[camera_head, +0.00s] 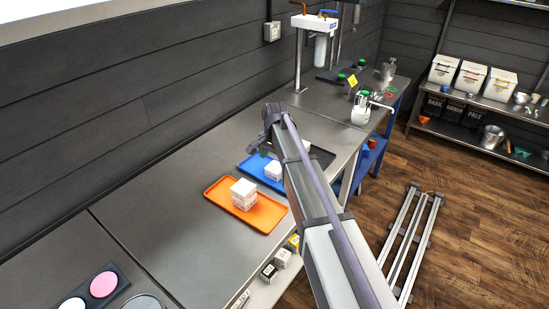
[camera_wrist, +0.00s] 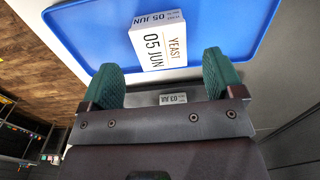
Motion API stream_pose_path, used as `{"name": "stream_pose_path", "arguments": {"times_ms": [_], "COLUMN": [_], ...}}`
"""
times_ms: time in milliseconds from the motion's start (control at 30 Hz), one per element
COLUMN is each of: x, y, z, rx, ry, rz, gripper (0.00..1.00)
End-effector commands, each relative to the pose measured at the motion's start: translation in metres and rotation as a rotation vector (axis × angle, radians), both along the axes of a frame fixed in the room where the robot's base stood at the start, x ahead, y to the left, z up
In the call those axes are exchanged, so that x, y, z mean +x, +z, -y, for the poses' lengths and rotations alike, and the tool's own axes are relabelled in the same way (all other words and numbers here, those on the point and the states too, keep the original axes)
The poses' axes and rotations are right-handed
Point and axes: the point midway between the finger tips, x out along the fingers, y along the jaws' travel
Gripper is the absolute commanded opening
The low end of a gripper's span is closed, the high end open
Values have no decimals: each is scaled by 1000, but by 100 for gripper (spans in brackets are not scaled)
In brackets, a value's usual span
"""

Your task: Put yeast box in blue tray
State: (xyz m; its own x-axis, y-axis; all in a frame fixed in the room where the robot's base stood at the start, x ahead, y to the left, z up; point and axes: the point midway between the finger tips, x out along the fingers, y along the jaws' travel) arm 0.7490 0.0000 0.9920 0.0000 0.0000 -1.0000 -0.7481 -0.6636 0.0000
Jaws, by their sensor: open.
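In the wrist view a white yeast box (camera_wrist: 163,40) marked 05 JUN sits in the blue tray (camera_wrist: 90,30). My gripper (camera_wrist: 161,70) is open, with its green fingers spread and nothing held; the yeast box lies ahead of the fingertips. Another label, 03 JUN (camera_wrist: 173,98), shows partly between the fingers, mostly hidden by my gripper. In the head view the blue tray (camera_head: 251,173) holds a white box (camera_head: 274,170), and my arm covers part of the tray. My fingertips are hard to make out there.
An orange tray (camera_head: 222,189) with stacked white boxes (camera_head: 244,194) lies nearer on the steel bench. A dark tray (camera_head: 322,156) lies beyond the blue one, partly behind my arm. A tap and filter (camera_head: 319,45) stand farther back.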

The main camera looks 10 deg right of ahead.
Motion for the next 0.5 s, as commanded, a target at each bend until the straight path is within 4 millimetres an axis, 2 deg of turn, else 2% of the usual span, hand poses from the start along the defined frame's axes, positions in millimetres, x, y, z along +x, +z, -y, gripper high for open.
{"name": "stream_pose_path", "arguments": {"times_ms": [33, 200, 300, 433, 467, 500], "x": [0, 0, 0, -3, -9, -27], "y": [29, 64, 71, 69, 68, 68], "z": [0, 0, 0, 0, 0, 0], "rx": [0, 0, 0, 0, 0, 0], "ry": [0, 0, 0, 5, 18, 54], "rz": [0, 0, 0, 0, 0, 0], "gripper": [87, 87, 87, 87, 87, 87]}}
